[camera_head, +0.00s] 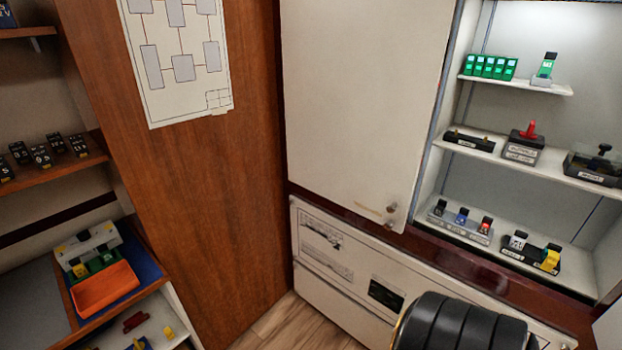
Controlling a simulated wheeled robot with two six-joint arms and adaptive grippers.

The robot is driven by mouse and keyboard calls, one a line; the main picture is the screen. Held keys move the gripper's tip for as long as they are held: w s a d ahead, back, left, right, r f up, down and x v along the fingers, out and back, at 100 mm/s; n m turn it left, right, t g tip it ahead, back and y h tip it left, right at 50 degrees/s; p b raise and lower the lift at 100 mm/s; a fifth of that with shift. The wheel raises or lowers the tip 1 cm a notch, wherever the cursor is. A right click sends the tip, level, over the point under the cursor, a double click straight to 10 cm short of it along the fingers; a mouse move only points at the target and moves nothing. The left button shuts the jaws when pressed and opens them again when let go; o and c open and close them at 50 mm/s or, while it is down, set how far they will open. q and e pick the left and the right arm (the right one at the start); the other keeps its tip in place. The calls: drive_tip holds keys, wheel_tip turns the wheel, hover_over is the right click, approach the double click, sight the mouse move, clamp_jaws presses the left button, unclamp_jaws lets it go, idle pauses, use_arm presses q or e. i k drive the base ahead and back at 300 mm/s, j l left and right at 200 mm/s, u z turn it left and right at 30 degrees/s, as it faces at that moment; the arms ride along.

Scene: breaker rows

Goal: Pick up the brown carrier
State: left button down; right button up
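No carrier is plainly brown in the head view. The nearest match is a small dark reddish-brown piece (134,321) on the low white shelf at the bottom left; I cannot tell whether it is the brown carrier. It lies beside a yellow piece (169,333) and below an orange tray (104,289). Neither of my grippers is in view.
Black breakers (41,155) stand on the left wooden shelf. The open cabinet at right has shelves with a green block (490,67), a red-handled device (528,130) and small coloured units (461,218). A black ribbed rounded form, perhaps a chair back, fills the bottom right.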

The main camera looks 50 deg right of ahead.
sight(485, 224)
drive_tip(key=z, duration=3.25)
drive_tip(key=i+j+z, duration=0.15)
drive_tip(key=j, duration=0.35)
drive_tip(key=i+j+z, duration=0.2)
drive_tip(key=j, duration=0.3)
drive_tip(key=i+j+z, duration=0.15)
drive_tip(key=j, duration=0.4)
drive_tip(key=j+z, duration=0.2)
drive_tip(key=j, duration=0.3)
drive_tip(key=i+j+z, duration=0.15)
drive_tip(key=j, duration=1)
